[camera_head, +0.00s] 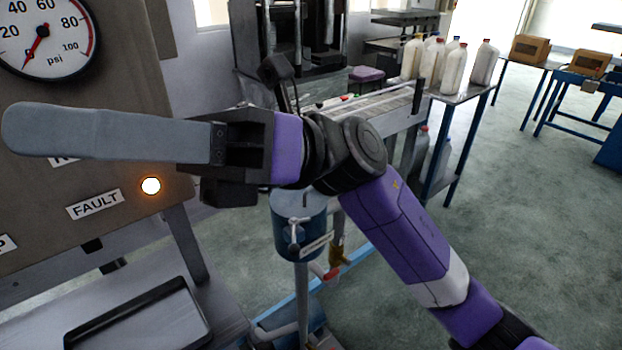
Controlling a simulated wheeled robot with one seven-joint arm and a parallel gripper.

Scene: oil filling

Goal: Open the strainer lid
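A blue cylindrical vessel (301,230) stands on a pipe below my wrist, near the middle of the view; it looks like the strainer. A small metal handle or clamp (295,236) and a white label (317,244) are on its front. Its upper edge is partly covered by my arm, so I cannot tell how its lid stands. My gripper (18,130) is raised and points left, in front of the gauge panel, well away from the vessel. Its long grey fingers show side-on, one hiding the other, and nothing held is visible.
The gauge panel (110,105), with a pressure gauge (48,35) and a lit FAULT lamp (151,186), fills the left. A black-rimmed tray (140,315) is below it. Red-handled valves (331,273) sit by the vessel. Several bottles (455,68) stand on a back table. Floor at right is clear.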

